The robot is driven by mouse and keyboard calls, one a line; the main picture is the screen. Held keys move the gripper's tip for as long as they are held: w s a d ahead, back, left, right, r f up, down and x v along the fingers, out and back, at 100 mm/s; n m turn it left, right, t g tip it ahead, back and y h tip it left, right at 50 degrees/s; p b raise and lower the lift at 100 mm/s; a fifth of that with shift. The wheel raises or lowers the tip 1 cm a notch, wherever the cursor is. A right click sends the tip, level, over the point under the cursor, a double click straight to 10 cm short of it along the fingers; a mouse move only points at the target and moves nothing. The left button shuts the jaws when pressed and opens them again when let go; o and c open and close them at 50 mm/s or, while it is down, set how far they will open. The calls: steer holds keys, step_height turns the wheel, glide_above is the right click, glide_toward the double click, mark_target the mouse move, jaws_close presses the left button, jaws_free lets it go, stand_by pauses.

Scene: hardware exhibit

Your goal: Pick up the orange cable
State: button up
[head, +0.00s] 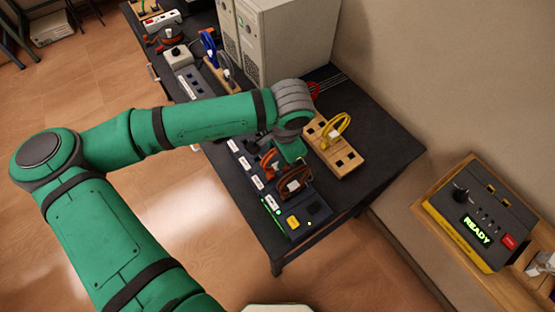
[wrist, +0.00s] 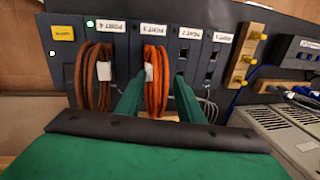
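The orange cable (wrist: 156,88) is a coiled bundle hanging at the panel slot labelled PORT 3 in the wrist view. It also shows beside my gripper in the head view (head: 269,163). My gripper (wrist: 161,76) is open, with one green finger on each side of the orange coil. Small gaps seem to show between the fingers and the coil, and no firm grip is visible. My wrist partly covers this spot in the head view.
A brown cable coil (wrist: 104,77) hangs close by at PORT 4, next to a lit green light. The dark port panel (head: 306,213) lies near the table's front edge. A wooden rack (head: 346,160) with a yellow cable (head: 335,131) stands beside it. A computer tower (head: 290,40) stands farther back.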

steer(key=shift+c, duration=0.4)
jaws_close()
